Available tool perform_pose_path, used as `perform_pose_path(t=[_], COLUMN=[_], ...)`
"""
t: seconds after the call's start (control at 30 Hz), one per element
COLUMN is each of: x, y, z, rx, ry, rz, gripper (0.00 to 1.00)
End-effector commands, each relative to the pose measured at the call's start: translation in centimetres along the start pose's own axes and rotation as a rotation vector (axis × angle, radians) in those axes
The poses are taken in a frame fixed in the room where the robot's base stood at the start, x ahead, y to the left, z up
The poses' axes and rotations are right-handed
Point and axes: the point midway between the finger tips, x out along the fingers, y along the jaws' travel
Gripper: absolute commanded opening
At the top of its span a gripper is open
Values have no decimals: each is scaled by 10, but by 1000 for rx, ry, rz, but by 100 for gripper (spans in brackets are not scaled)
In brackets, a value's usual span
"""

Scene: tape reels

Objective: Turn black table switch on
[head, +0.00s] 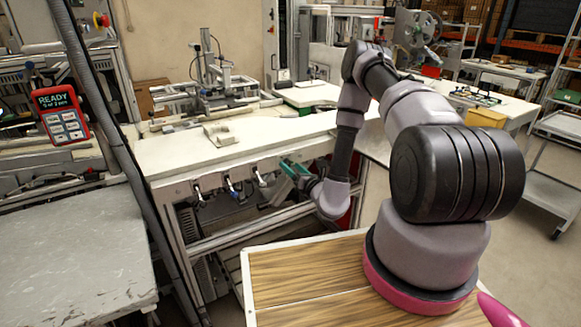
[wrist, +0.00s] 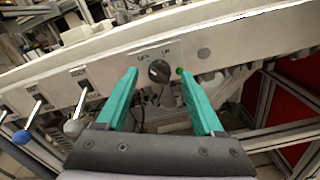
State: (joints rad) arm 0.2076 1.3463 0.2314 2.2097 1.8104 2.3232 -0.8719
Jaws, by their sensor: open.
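The black switch (wrist: 159,71) is a round dark knob on a labelled plate on the table's front rail in the wrist view. My gripper (wrist: 158,76) is open, with one teal finger on each side of the knob. I see a gap on both sides, but cannot tell whether either finger touches it. A small green spot shows just right of the knob, by the right fingertip. In the head view my gripper (head: 291,168) is at the right part of the table's front edge and hides the black switch.
A blue-balled lever (wrist: 21,137) and a grey-balled lever (wrist: 73,127) hang left of the knob on the same rail. The white table (head: 180,153) carries fixtures. A red handheld panel (head: 62,116) reading READY is at the left. A wood-topped surface (head: 300,275) is below my arm.

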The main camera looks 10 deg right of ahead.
Motion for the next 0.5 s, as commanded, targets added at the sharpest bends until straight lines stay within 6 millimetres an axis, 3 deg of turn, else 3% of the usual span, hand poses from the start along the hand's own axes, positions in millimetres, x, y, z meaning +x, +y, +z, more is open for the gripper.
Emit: perform_pose_path(t=[0.13, 0.43, 0.47, 0.5], x=[12, 14, 14, 14], y=[0, 0, 0, 0], z=[1, 0, 0, 0], rx=[-1, 1, 1, 1], ry=[-1, 0, 0, 0], rz=[1, -1, -1, -1], gripper=[69, 69, 62, 46])
